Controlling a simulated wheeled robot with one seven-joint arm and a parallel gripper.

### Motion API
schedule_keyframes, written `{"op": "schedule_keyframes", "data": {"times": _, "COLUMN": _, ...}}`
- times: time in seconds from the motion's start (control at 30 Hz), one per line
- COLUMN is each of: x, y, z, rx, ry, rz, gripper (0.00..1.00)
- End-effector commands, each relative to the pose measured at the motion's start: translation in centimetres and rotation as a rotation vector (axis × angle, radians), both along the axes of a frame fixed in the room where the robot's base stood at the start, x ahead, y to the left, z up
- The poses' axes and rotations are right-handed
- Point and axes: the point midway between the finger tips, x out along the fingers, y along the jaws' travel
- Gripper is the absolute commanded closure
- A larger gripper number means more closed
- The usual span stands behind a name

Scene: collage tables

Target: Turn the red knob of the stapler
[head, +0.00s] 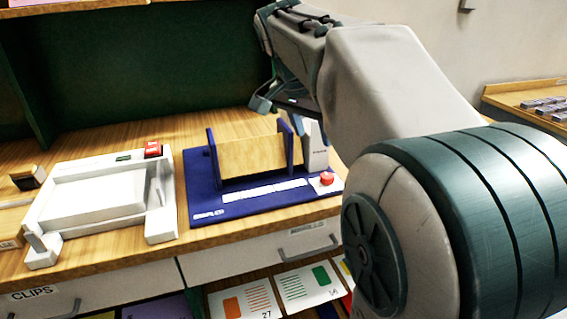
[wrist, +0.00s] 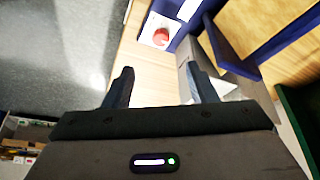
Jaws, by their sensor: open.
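The stapler is a blue-based machine (head: 200,190) on the wooden counter, with upright blue plates, a wood-coloured panel between them and a grey-white block at its right. Its red knob (head: 327,178) sits on a white plate at the front right corner of the base. In the wrist view the red knob (wrist: 161,37) shows beyond the gap between my fingertips, apart from them. My gripper (wrist: 161,82) is open and empty. In the head view my gripper (head: 268,103) hangs above and behind the stapler, partly hidden by my arm.
A white machine (head: 160,215) with a red part on top stands to the left of the stapler. Drawers with handles (head: 309,251) and a shelf of printed cards (head: 250,303) lie below the counter edge. A dark green panel (head: 130,70) rises behind.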

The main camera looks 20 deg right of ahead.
Motion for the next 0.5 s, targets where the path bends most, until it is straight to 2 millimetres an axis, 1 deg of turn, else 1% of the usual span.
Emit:
{"op": "schedule_keyframes", "data": {"times": 0.03, "x": 0.4, "y": -0.4, "z": -0.9, "rx": 0.003, "ry": -0.008, "rz": -0.027, "gripper": 0.48}}
{"op": "schedule_keyframes", "data": {"times": 0.17, "x": 0.8, "y": -1.0, "z": -0.9, "rx": 0.007, "ry": -0.019, "rz": -0.072, "gripper": 0.48}}
{"op": "schedule_keyframes", "data": {"times": 0.27, "x": 1.0, "y": -1.2, "z": -1.4, "rx": 0.008, "ry": -0.021, "rz": -0.082, "gripper": 0.48}}
{"op": "schedule_keyframes", "data": {"times": 0.37, "x": 1.2, "y": -1.7, "z": -2.6, "rx": 0.008, "ry": -0.019, "rz": -0.082, "gripper": 0.48}}
{"op": "schedule_keyframes", "data": {"times": 0.5, "x": 1.6, "y": -2.7, "z": -5.3, "rx": 0.009, "ry": -0.018, "rz": -0.083, "gripper": 0.48}}
